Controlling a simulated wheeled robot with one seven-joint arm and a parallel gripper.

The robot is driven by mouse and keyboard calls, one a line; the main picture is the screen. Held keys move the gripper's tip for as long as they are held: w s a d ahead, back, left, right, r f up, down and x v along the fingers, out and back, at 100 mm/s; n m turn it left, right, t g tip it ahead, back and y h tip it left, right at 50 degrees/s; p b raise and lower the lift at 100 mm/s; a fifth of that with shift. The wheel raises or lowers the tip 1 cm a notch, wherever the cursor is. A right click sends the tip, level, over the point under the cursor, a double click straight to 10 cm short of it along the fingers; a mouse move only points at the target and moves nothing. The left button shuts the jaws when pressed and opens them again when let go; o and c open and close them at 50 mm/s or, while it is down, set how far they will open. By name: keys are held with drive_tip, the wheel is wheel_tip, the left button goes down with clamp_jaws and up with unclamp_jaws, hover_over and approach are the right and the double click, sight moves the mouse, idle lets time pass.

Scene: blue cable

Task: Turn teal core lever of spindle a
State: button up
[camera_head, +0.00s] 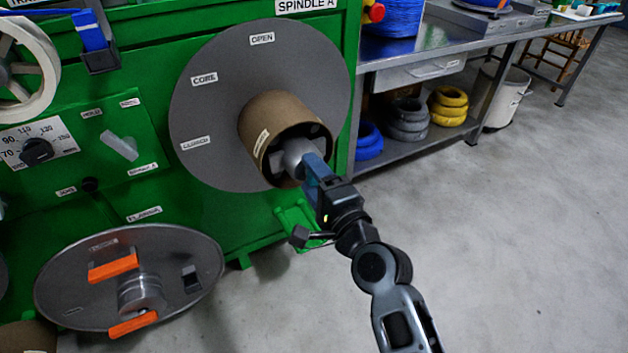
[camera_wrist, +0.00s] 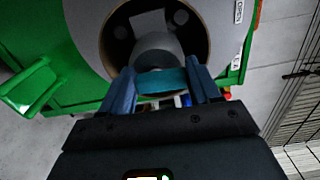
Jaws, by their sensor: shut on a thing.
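Spindle A is a large grey disc (camera_head: 215,95) on the green machine, under a "SPINDLE A" sign (camera_head: 306,4). A brown cardboard core (camera_head: 262,115) sticks out from its middle, with a grey hub (camera_head: 297,155) inside. My gripper (camera_head: 312,168) is at the mouth of the core, in front of the hub. In the wrist view, the teal lever (camera_wrist: 162,81) lies between the two blue fingers of my gripper (camera_wrist: 164,88), which are shut on it. In the head view my fingers largely hide the lever.
A loose disc with orange handles (camera_head: 190,250) is at the lower left. A green bracket (camera_head: 298,222) juts out below the core. A metal workbench (camera_head: 440,45) with coils on its shelf (camera_head: 405,118) stands to the right. The floor at right is clear.

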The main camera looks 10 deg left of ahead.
drive_tip(key=shift+f+n, duration=0.1)
drive_tip(key=shift+n, duration=0.3)
drive_tip(key=o, duration=1.1)
drive_tip(key=shift+c, duration=0.2)
drive_tip(key=shift+s, duration=0.15)
drive_tip(key=v, duration=0.7)
drive_tip(key=shift+s+d, duration=0.2)
drive_tip(key=shift+s, duration=0.05)
